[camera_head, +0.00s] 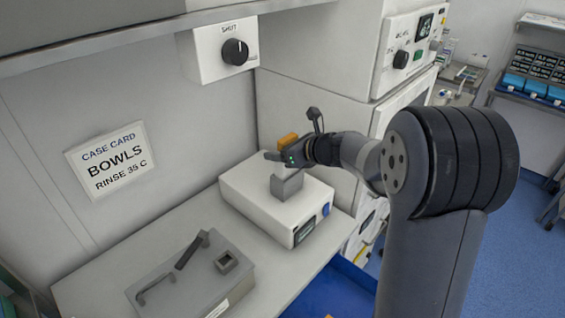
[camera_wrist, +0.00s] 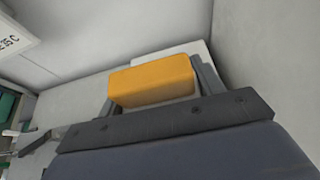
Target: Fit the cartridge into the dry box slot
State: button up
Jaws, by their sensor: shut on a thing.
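An orange block (camera_head: 288,141), which looks like the cartridge, is held in my gripper (camera_head: 279,154). In the wrist view the orange block (camera_wrist: 150,80) sits between the two grey fingers of my gripper (camera_wrist: 160,88), which is shut on it. The gripper is above a white unit (camera_head: 255,200) with a grey block (camera_head: 287,186) on top. A grey box (camera_head: 190,285) stands at the front left of the counter, with a square opening (camera_head: 227,261) in its top. I cannot tell for sure which is the dry box. The block's underside is hidden in the head view.
The grey box carries a handle (camera_head: 155,288) and a dark lever (camera_head: 192,249). The counter (camera_head: 130,258) is clear around it. A control box with a knob (camera_head: 235,52) hangs above, and a tall white cabinet (camera_head: 325,100) stands behind the gripper.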

jog(key=shift+f, duration=1.7)
jog(key=shift+f, duration=0.15)
jog(key=o, duration=1.1)
jog(key=shift+c, duration=0.2)
jog(key=shift+r, duration=0.2)
jog(key=b+v, duration=0.1)
jog(key=v, duration=1.1)
jog(key=shift+f, duration=0.1)
